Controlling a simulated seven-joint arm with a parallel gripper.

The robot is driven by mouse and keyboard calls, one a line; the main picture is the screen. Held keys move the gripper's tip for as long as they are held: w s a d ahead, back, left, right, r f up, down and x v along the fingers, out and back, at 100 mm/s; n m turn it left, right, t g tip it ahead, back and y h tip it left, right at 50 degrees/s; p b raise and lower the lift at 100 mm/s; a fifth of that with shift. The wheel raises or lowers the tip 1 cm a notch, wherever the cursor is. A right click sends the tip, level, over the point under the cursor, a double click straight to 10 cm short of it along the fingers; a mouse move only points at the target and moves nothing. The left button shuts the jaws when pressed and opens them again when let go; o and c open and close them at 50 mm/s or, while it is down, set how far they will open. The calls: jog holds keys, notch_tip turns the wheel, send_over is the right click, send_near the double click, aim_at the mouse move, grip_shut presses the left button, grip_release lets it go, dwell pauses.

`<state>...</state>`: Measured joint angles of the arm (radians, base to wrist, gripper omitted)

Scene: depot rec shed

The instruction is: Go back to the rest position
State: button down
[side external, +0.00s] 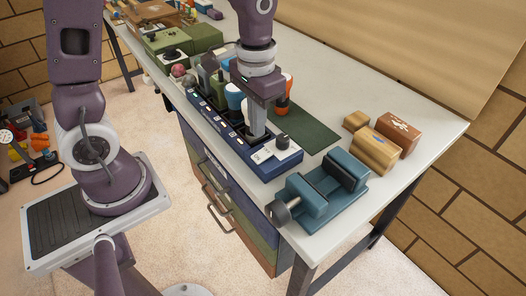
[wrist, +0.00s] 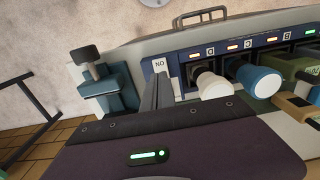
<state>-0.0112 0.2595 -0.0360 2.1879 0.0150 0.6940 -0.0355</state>
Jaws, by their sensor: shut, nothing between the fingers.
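My gripper (side external: 257,137) points down at the near end of a dark blue charging rack (side external: 222,135) on the bench. Its fingers are shut with nothing between them. The tips are close to a pale panel with a dark knob (side external: 282,142); I cannot tell whether they touch it. In the wrist view, the shut fingers (wrist: 157,88) stand beside a white label (wrist: 160,65) on the rack (wrist: 240,47). The rack has lettered slots, small lights and several tools standing in it, including a blue-topped one (side external: 234,96) and a white-topped one (wrist: 211,84).
A blue vise (side external: 325,188) stands at the bench's near end. Wooden and brown blocks (side external: 374,148) lie to its right. A green mat (side external: 303,129) lies behind the rack. Green boxes (side external: 166,42) stand farther back.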

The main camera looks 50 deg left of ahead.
jog(key=shift+r, duration=0.1)
jog(key=s+r+t, duration=0.5)
jog(key=s+r, duration=0.7)
jog(key=s, duration=0.2)
jog(key=shift+a+r+t, duration=0.25)
jog(key=shift+a+t, duration=0.05)
